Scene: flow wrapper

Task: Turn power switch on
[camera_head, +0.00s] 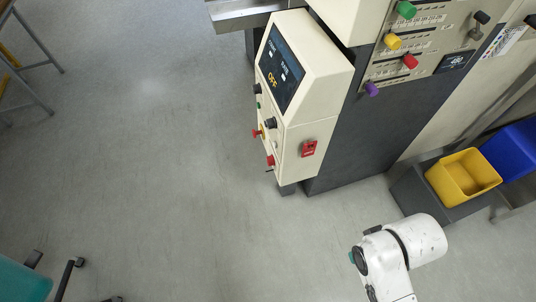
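The cream control box (313,75) of the flow wrapper stands at the upper middle. A red switch on a red plate (309,148), which may be the power switch, sits low on its right-hand side face. Its position is too small to read. The box's narrow left front carries a black knob (270,123) and red buttons (270,160). My white arm (400,255) shows at the lower right, well apart from the box. My gripper is not in view.
A dark display panel (281,68) is on the box. Coloured knobs, such as a yellow one (392,41), are on the machine at the upper right. A yellow bin (463,177) and a blue bin (514,150) stand at the right. The grey floor (160,190) is clear in the middle.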

